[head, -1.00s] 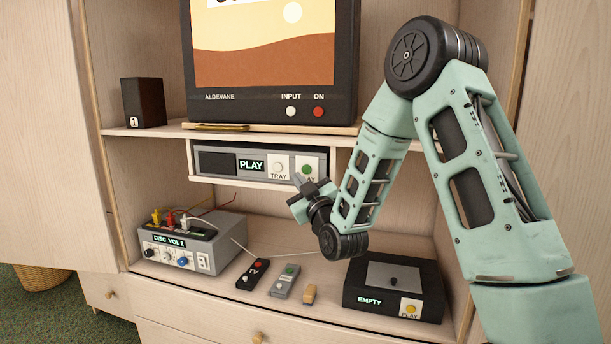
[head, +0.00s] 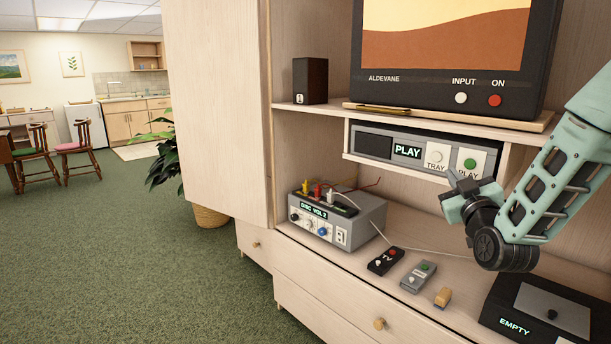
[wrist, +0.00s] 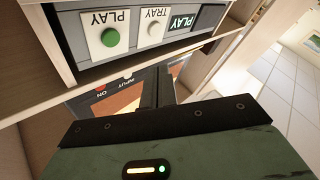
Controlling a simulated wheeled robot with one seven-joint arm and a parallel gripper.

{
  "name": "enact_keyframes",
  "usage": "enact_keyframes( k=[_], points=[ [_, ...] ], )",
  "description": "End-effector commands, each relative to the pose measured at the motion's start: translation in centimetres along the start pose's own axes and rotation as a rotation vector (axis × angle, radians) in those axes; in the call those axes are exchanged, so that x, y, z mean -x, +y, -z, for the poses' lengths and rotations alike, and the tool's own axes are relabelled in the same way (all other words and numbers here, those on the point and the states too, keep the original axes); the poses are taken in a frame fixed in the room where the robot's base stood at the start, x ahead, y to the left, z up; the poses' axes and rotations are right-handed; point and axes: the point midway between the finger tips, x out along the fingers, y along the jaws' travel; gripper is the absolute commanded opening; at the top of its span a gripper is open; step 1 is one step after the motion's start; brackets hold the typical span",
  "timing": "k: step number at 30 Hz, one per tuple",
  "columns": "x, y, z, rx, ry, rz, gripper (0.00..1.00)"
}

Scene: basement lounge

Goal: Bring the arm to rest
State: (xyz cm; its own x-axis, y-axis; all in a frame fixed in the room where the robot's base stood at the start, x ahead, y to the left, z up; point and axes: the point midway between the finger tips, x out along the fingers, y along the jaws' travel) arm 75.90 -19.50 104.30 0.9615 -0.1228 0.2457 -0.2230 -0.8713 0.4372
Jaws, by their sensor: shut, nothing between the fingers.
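My gripper (head: 463,186) is at the right of the head view, at the end of my pale green arm. It is shut and empty, in the cabinet bay just below and in front of the disc player (head: 372,143). The player's display reads PLAY, and it has a white TRAY button (head: 437,157) and a green PLAY button (head: 470,163). In the wrist view the closed dark fingers (wrist: 158,88) point past the player, whose green button (wrist: 111,37) shows upside down. My arm is bent, and its upper part is out of the head view.
A television (head: 450,60) stands above. Open green carpet (head: 110,260) lies left.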

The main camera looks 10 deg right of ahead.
Motion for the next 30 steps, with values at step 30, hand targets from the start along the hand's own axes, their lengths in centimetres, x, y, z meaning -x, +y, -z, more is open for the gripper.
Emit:
enact_keyframes(
  k=[30],
  points=[
    [36.8, -16.6, 15.8, 0.128, -1.370, 1.101, 0.00]
  ],
)
